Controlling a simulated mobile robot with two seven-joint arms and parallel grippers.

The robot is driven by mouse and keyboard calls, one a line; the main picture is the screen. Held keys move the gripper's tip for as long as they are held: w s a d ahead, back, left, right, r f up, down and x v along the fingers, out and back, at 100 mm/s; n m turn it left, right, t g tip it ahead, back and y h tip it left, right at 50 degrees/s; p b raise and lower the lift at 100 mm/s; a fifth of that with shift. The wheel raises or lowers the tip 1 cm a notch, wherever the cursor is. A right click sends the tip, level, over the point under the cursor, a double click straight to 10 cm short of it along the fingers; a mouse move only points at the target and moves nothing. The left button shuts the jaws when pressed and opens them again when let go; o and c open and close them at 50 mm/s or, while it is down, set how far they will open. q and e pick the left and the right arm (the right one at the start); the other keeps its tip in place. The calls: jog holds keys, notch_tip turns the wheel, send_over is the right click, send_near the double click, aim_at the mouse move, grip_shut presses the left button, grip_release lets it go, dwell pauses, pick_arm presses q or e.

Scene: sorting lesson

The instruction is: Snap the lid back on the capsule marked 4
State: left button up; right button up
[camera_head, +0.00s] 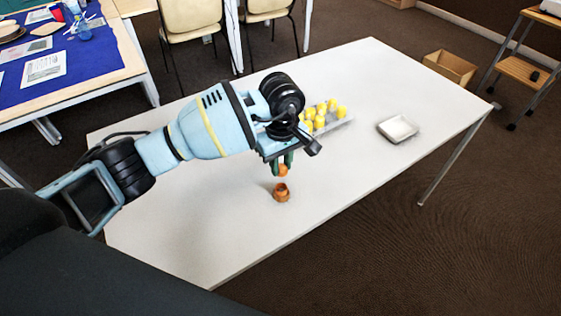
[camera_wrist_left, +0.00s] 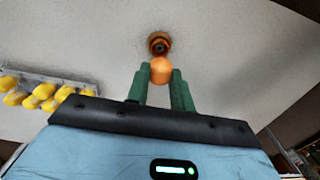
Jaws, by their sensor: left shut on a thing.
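An open orange capsule base (camera_head: 281,193) stands upright on the white table, with a dark opening on top. It also shows in the left wrist view (camera_wrist_left: 158,41), just beyond my fingertips. My left gripper (camera_head: 283,164) is shut on an orange rounded lid (camera_head: 283,171) and holds it above the base, with a gap between them. In the left wrist view the lid (camera_wrist_left: 161,70) sits between the green fingers and covers part of the near side of the base. No number can be read on the capsule. My right gripper is not in view.
A grey rack (camera_head: 338,124) with several yellow capsules (camera_head: 320,115) stands behind my left gripper. An empty pale tray (camera_head: 398,128) lies to its right on the white table (camera_head: 370,70). The table around the base is clear. A cardboard box (camera_head: 449,67) is on the floor.

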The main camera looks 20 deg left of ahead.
pick_arm(q)
jog(key=shift+f, duration=0.15)
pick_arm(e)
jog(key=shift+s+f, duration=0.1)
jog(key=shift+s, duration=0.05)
pick_arm(q)
jog(key=shift+f+b, duration=0.9)
jog(key=shift+f, duration=0.9)
jog(key=shift+f+b, duration=0.4)
jog(key=shift+f, duration=0.55)
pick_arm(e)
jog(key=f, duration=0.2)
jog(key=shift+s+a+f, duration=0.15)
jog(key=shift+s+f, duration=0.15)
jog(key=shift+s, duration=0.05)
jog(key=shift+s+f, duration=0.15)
pick_arm(q)
jog(key=shift+f, duration=0.3)
jog(key=shift+f+b, duration=0.3)
jog(key=shift+b, duration=0.15)
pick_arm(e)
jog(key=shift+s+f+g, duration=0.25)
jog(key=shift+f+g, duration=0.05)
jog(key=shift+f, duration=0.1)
